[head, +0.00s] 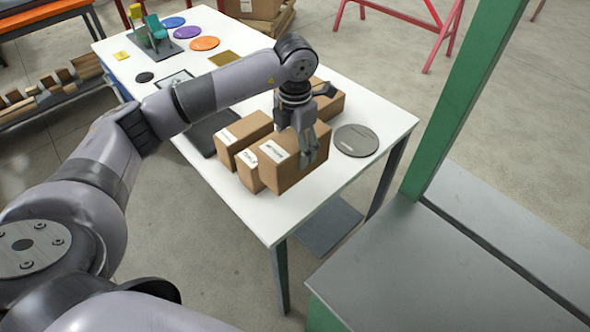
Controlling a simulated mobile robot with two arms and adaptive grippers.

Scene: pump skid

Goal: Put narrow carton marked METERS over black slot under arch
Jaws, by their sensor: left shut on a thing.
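Several brown cartons with white labels stand on the white table; the labels are too small to read, so I cannot tell which says METERS. My left gripper (306,146) points down and is shut on the front right carton (290,176). I cannot tell whether this carton is clear of the table. A narrow-looking carton (247,172) is close on its left, partly hidden. Another carton (243,138) stands behind that one, and one more (328,104) is behind my gripper. My right gripper is not in view.
The white table (366,108) holds a grey disc (356,140) right of the cartons and coloured discs at the far end. A green post (462,95) rises beside a grey bench (420,270) with a dark gap (500,257) along it. Floor separates table and bench.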

